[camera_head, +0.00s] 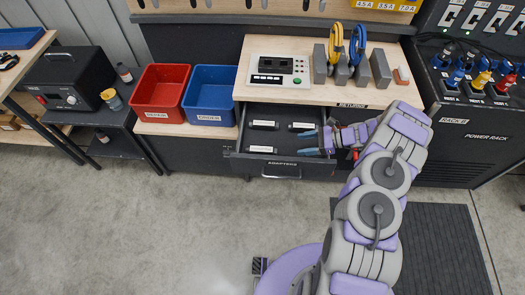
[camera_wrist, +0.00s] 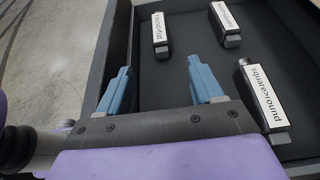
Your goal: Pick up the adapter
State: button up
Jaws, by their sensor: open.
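An open drawer (camera_head: 282,171) labelled ADAPTERS holds three small dark adapters with white labels. In the head view one adapter (camera_head: 263,125) is at the back left, one (camera_head: 301,127) at the back right and one (camera_head: 261,149) at the front left. The wrist view shows an adapter (camera_wrist: 160,36) ahead of the fingers, another (camera_wrist: 226,24) at upper right, and a third (camera_wrist: 264,95) right of the right finger. Their labels are not clearly readable there. My gripper (camera_head: 311,142) is open at the drawer's right side. No adapter is between its blue fingertips (camera_wrist: 161,70).
A control box (camera_head: 280,71) stands on the workbench above the drawer. Grey blocks (camera_head: 341,72) with yellow and blue coils stand to its right. A red bin (camera_head: 162,92) and a blue bin (camera_head: 209,94) are on the left. The drawer walls (camera_wrist: 108,50) border the gripper.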

jog(key=b, duration=0.1)
send_near(269, 150)
jog(key=shift+x, duration=0.95)
jog(key=shift+w+a+f+b, duration=0.15)
jog(key=shift+a+f+b, duration=0.2)
jog(key=shift+a+f, duration=0.25)
jog(key=x, duration=0.4)
jog(key=b+x, duration=0.1)
jog(key=x, duration=0.2)
jog(key=shift+r, duration=0.3)
jog(key=shift+a+f, duration=0.3)
jog(key=shift+a, duration=0.1)
jog(key=shift+a, duration=0.45)
jog(key=shift+c, duration=0.9)
jog(key=shift+a+f, duration=0.1)
jog(key=shift+a, duration=0.05)
jog(key=c, duration=0.3)
jog(key=shift+d, duration=0.4)
jog(key=c, duration=0.6)
